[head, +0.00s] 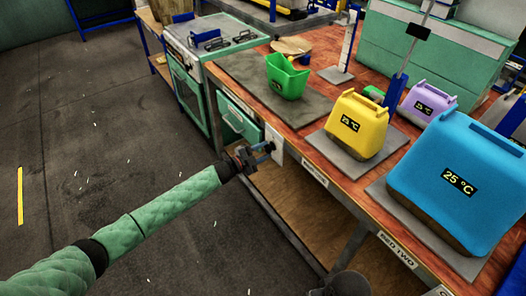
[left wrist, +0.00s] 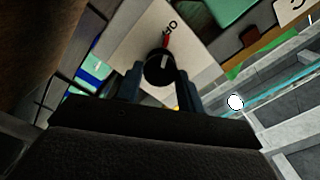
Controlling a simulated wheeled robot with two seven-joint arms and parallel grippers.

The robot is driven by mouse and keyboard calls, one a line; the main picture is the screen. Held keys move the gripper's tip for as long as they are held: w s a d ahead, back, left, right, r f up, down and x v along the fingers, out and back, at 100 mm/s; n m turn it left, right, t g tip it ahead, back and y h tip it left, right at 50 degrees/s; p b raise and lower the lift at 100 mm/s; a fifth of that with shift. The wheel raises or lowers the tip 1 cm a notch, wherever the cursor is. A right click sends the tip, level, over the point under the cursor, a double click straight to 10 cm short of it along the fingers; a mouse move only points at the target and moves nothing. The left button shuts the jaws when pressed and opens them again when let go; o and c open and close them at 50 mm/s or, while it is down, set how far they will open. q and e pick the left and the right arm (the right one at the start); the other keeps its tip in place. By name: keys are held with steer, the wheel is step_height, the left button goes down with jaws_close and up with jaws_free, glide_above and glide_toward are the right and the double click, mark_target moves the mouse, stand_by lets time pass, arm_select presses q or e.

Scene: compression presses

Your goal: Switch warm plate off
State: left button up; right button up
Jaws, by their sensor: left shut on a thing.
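A white control panel (head: 278,150) sits on the front edge of the wooden bench. Its round black knob (left wrist: 160,68) shows in the left wrist view, with a red mark and a short printed label just above it. My left gripper (head: 265,148) reaches the panel from the left. In the wrist view its two fingers (left wrist: 160,84) are on either side of the knob and closed on it. A large dark grey plate (head: 240,72) lies on the bench above and behind the panel, with a green bin (head: 287,78) on it. I cannot tell for certain whether this is the warm plate.
Yellow (head: 357,124), purple (head: 427,106) and blue (head: 462,180) containers with temperature labels stand on the right of the bench.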

arm_select(q)
steer(key=shift+f, duration=0.1)
steer(key=o, duration=1)
arm_select(e)
steer(key=shift+w, duration=0.1)
arm_select(q)
steer(key=shift+a, duration=0.1)
steer(key=shift+s+a, duration=0.2)
steer(key=shift+a, duration=0.05)
steer(key=b+v, duration=0.1)
steer(key=v, duration=0.6)
steer(key=shift+b, duration=0.35)
arm_select(e)
steer(key=a+f, duration=0.1)
steer(key=w+a+f, duration=0.1)
steer(key=f, duration=0.1)
steer(key=shift+t+y, duration=0.3)
steer(key=shift+a+r, duration=0.15)
steer(key=shift+r, duration=0.05)
